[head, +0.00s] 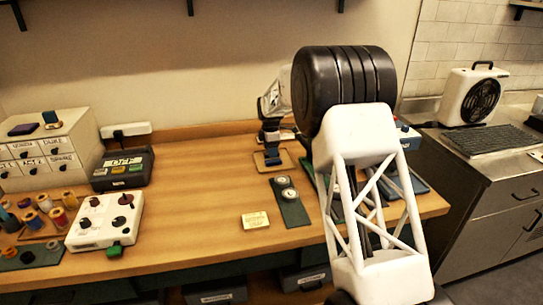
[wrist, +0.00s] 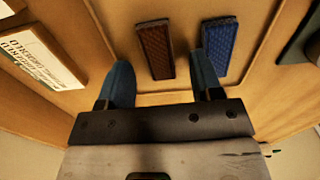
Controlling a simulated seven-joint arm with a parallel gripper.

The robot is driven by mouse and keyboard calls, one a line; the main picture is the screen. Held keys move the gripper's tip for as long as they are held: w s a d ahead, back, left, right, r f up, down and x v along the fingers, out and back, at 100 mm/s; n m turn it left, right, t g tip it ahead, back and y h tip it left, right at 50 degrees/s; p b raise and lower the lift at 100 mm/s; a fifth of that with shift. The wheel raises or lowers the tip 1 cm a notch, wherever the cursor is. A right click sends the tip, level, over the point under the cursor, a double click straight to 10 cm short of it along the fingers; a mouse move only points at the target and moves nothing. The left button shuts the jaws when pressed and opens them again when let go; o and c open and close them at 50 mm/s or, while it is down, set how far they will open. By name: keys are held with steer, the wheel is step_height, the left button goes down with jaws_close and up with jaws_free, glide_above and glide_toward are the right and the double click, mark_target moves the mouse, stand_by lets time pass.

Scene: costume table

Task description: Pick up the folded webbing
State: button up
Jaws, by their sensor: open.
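Two flat textured pieces lie side by side on a shallow wooden tray (wrist: 186,85) in the wrist view: a reddish-brown one (wrist: 155,50) and a blue one (wrist: 219,48). Both look like folded webbing; I cannot tell which one the task names. My gripper (wrist: 163,75) is open, its blue fingers pointing down at the tray. The brown piece appears between the fingertips, with nothing gripped. The blue piece lies just past the right fingertip. In the head view my gripper (head: 271,154) is over the tray (head: 260,162) near the back of the table; the pieces are not clear there.
A white printed card or box (wrist: 38,58) is left of the tray in the wrist view. In the head view, a dark green strip with two round dials (head: 290,205) and a cream block (head: 255,220) lie in front.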

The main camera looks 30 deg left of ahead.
steer(key=shift+f, duration=0.7)
steer(key=c, duration=1)
steer(key=shift+r, duration=0.1)
step_height(320, 180, up, 10)
stand_by(0.8)
